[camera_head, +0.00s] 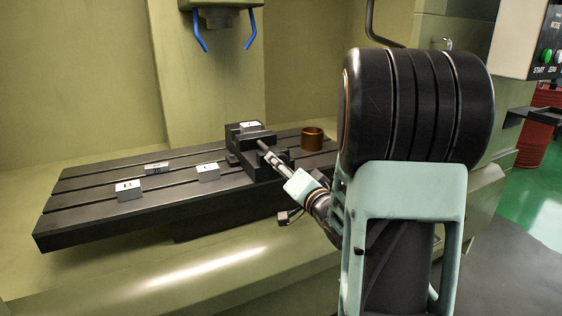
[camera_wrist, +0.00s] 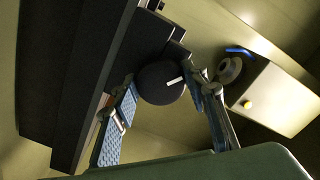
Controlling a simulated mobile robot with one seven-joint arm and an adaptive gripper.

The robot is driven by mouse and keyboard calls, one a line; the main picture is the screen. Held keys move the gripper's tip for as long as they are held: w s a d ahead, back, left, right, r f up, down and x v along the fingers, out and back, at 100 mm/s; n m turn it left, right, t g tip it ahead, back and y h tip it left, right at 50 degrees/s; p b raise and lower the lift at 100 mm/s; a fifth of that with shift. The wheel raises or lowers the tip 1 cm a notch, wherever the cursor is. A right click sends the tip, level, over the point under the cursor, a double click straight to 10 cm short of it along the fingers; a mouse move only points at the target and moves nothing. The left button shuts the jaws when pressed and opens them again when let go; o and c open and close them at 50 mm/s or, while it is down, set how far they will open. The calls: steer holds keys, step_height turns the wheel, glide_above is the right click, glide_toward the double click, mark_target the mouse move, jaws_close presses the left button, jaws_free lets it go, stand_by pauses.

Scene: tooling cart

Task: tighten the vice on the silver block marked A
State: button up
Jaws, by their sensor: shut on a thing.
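The dark vice (camera_head: 262,170) stands on the slotted table toward its right part. A silver block (camera_head: 248,125) sits at the vice's back jaw; its mark is too small to read, and I cannot tell how tightly the jaws meet it. My gripper (camera_head: 273,158) reaches in from the right to the vice's front. In the wrist view, a round black knob (camera_wrist: 160,86) with a white line lies between the two fingers of my gripper (camera_wrist: 163,80), which is shut on it. The knob is hidden in the head view.
Other silver blocks lie on the slotted table (camera_head: 85,213): one at front left (camera_head: 128,191), a flat one behind it (camera_head: 157,167), and one left of the vice (camera_head: 208,173). A copper-coloured cup (camera_head: 312,139) stands right of the vice. Blue-ended machine parts (camera_head: 250,30) hang above.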

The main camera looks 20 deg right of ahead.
steer(key=m+p, duration=0.7)
steer(key=m, duration=0.2)
steer(key=m+p, duration=0.7)
steer(key=m, duration=0.3)
steer(key=r+m+p, duration=0.1)
steer(key=m+p, duration=0.6)
steer(key=m, duration=0.3)
steer(key=shift+d, duration=0.4)
steer(key=m+b, duration=0.1)
steer(key=m, duration=0.4)
steer(key=m+b, duration=0.1)
steer(key=m, duration=0.5)
steer(key=m+b, duration=0.2)
steer(key=m, duration=0.3)
steer(key=shift+f, duration=0.35)
steer(key=shift+a+m, duration=0.1)
steer(key=shift+m, duration=0.2)
steer(key=o, duration=1.2)
